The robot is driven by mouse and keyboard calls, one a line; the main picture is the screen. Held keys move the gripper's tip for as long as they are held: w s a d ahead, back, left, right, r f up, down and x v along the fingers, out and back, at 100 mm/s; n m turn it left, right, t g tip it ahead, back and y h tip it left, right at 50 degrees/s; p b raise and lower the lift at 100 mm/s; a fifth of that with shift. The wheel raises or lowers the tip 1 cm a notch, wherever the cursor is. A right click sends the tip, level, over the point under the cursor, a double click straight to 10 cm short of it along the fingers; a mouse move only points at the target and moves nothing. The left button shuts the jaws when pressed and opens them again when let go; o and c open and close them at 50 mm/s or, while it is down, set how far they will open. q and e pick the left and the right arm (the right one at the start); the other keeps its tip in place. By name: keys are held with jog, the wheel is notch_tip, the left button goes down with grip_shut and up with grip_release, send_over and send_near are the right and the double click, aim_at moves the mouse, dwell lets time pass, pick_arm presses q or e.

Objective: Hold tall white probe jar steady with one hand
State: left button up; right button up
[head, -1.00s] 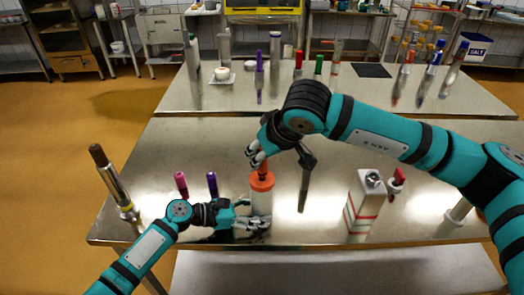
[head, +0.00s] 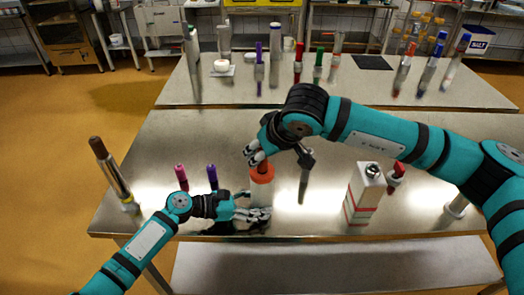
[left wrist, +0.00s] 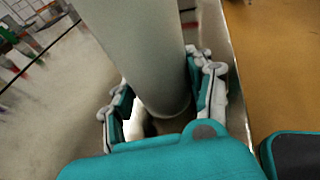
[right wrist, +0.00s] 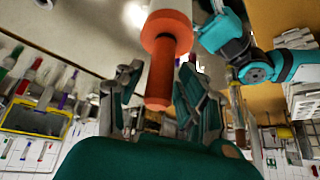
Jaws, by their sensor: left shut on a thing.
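The tall white probe jar (head: 262,193) stands upright near the front edge of the steel table. It also fills the top of the left wrist view (left wrist: 135,45). My left gripper (head: 252,212) is shut around its lower part from the left. On the jar's top sits an orange disc (head: 262,173) with an orange handle, which shows in the right wrist view (right wrist: 161,80). My right gripper (right wrist: 160,95) is just above the disc, with its fingers spread on both sides of the handle. Gaps show between fingers and handle.
A pink-capped item (head: 182,178) and a purple-capped item (head: 212,178) stand left of the jar. A white carton with red stripes (head: 364,195) and a red-topped item (head: 396,178) stand to the right. A tall brown-topped tube (head: 110,172) is at the left edge.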

jog(key=shift+o, duration=0.8)
jog(key=v, duration=1.2)
pick_arm(q)
jog(key=o, duration=0.9)
jog(key=shift+o, duration=0.2)
